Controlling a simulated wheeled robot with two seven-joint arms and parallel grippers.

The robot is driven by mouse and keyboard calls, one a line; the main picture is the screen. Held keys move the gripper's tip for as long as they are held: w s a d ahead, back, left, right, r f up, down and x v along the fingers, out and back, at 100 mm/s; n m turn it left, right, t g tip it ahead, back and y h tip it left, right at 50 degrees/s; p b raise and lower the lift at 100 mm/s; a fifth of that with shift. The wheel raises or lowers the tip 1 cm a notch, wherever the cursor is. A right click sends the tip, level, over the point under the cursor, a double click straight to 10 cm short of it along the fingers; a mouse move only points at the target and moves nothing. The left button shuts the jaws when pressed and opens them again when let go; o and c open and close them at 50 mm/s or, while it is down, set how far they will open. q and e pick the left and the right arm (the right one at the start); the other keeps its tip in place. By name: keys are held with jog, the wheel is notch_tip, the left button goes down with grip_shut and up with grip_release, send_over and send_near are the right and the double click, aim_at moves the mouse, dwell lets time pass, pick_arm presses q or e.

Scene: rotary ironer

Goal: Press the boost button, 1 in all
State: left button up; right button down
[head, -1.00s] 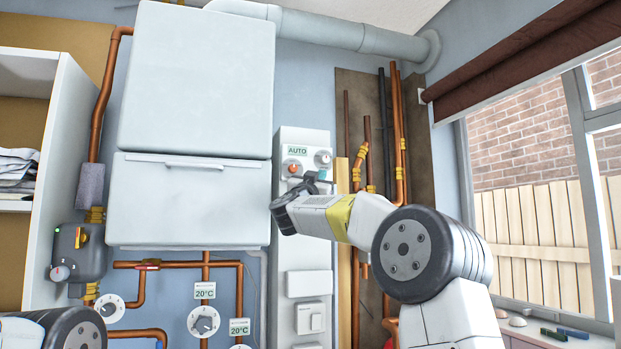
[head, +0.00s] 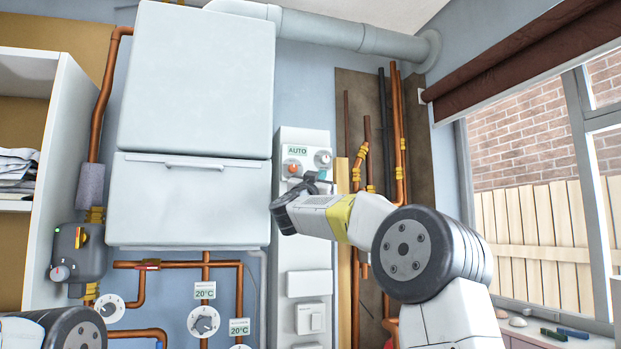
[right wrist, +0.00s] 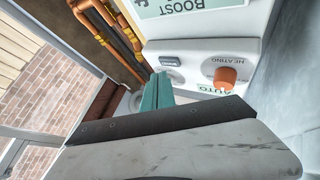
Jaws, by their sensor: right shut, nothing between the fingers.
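The white control panel (head: 305,265) stands right of the big white cabinet. Near its top are an AUTO label (head: 297,150), an orange knob (head: 292,167) and a pale round dial (head: 323,158). My right gripper (head: 318,180) is in front of the panel, just below these. In the right wrist view the picture is upside down: the BOOST label (right wrist: 190,8) is at the top edge and the orange knob (right wrist: 225,77) at right. My shut teal fingertips (right wrist: 157,88) hide part of the round dial (right wrist: 173,75). My left gripper is out of view.
The white cabinet (head: 190,205) is left of the panel. Copper pipes (head: 397,140) and a wooden strip (head: 343,170) run close on its right. A window (head: 540,200) is at far right. White shelves (head: 55,130) stand at far left.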

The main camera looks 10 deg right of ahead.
jog(key=shift+w, duration=0.1)
jog(key=shift+w, duration=0.3)
jog(key=shift+w+a, duration=0.15)
jog(key=shift+w, duration=0.25)
dwell(0.8)
jog(key=shift+s, duration=0.75)
jog(key=shift+s, duration=0.15)
jog(key=shift+s+d, duration=0.2)
jog(key=shift+s, duration=0.6)
jog(key=shift+s+d, duration=0.25)
jog(key=shift+s, duration=0.5)
jog(key=shift+s+d, duration=0.2)
jog(key=shift+s, duration=0.6)
jog(key=shift+a, duration=0.1)
